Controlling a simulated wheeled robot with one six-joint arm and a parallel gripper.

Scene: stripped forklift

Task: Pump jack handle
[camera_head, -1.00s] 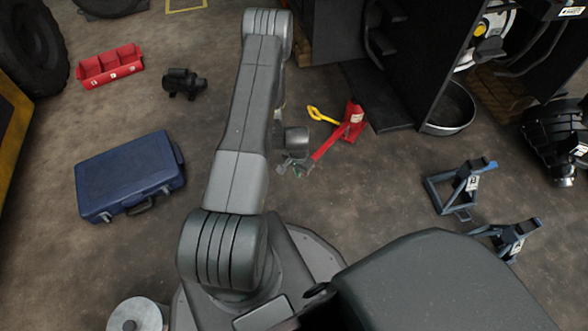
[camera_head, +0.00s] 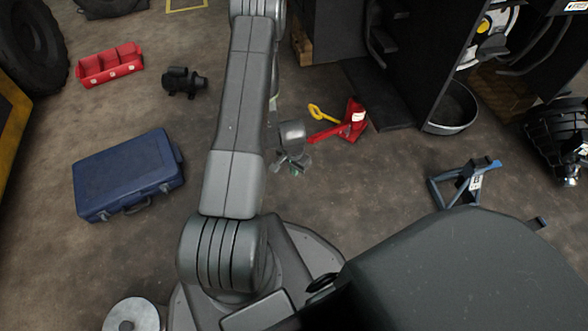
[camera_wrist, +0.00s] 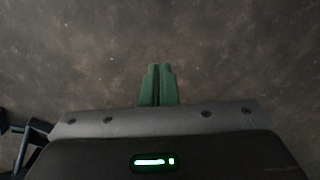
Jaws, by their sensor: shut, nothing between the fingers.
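A red jack (camera_head: 354,121) stands on the floor right of my arm in the head view. Its red handle (camera_head: 326,133) points to the left and toward me, and its free end is close to my gripper. A yellow ring-ended part (camera_head: 322,114) sticks out to the left behind the handle. My gripper (camera_head: 296,169) is just left of and nearer than the handle end, apart from it in the picture. In the wrist view my green fingers (camera_wrist: 159,84) are together with nothing between them, over bare floor. The jack does not show in the wrist view.
A blue case (camera_head: 130,175), a red bin (camera_head: 109,64) and a black motor-like part (camera_head: 185,82) lie on the left. A black pan (camera_head: 452,108) sits beside the dark machine. The floor around my gripper is clear.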

